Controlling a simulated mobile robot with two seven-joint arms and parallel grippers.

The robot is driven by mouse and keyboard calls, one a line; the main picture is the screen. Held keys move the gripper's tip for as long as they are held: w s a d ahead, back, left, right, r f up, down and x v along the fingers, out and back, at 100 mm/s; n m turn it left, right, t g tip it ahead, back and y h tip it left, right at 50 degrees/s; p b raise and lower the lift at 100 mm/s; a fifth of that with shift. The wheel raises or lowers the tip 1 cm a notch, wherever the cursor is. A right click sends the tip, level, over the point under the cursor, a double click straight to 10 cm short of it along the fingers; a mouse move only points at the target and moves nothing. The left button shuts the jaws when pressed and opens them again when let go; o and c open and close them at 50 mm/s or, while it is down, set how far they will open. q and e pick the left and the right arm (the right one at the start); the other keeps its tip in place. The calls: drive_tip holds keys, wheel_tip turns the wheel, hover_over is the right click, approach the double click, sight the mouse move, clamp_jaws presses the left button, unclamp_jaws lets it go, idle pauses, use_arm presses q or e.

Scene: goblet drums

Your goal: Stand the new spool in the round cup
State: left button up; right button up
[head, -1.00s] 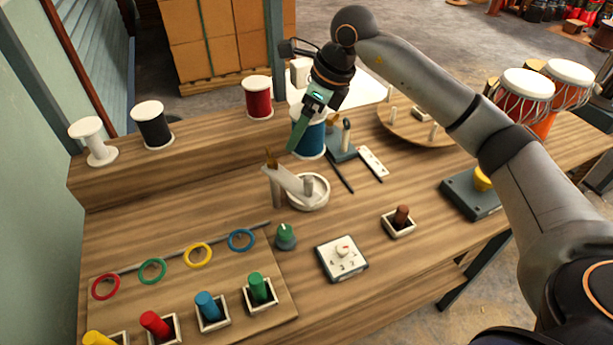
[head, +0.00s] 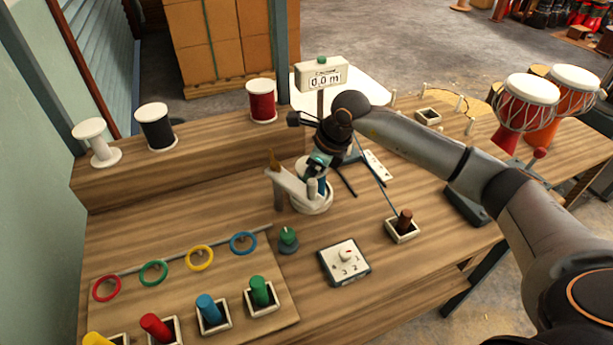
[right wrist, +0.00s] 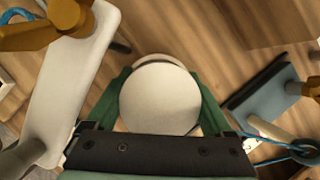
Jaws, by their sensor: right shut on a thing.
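The spool of blue thread (head: 322,187) is between the fingers of my right gripper (head: 318,170), at the round white cup (head: 313,207). Its white top flange (right wrist: 160,98) fills the middle of the right wrist view, with the green fingers closed on both sides. A pale curved rim (right wrist: 165,60) shows just beyond the flange. The spool looks upright. My gripper and the white arm beside the cup hide much of it, so I cannot tell whether it touches the cup's floor. My left gripper is not in view.
The white arm with an orange-brown tip (head: 290,185) stands close at the cup's left. White, black and red spools (head: 262,100) stand on the back shelf. A dial box (head: 344,262), a green knob (head: 288,239) and a brown peg in a box (head: 403,226) lie in front.

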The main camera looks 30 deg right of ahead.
drive_tip(key=shift+f, duration=0.15)
drive_tip(key=o, duration=1.3)
drive_tip(key=shift+c, duration=0.2)
drive_tip(key=shift+r, duration=0.35)
drive_tip(key=v, duration=1.1)
drive_tip(key=shift+s+r, duration=0.15)
drive_tip(key=shift+r, duration=0.15)
drive_tip(key=shift+d, duration=0.15)
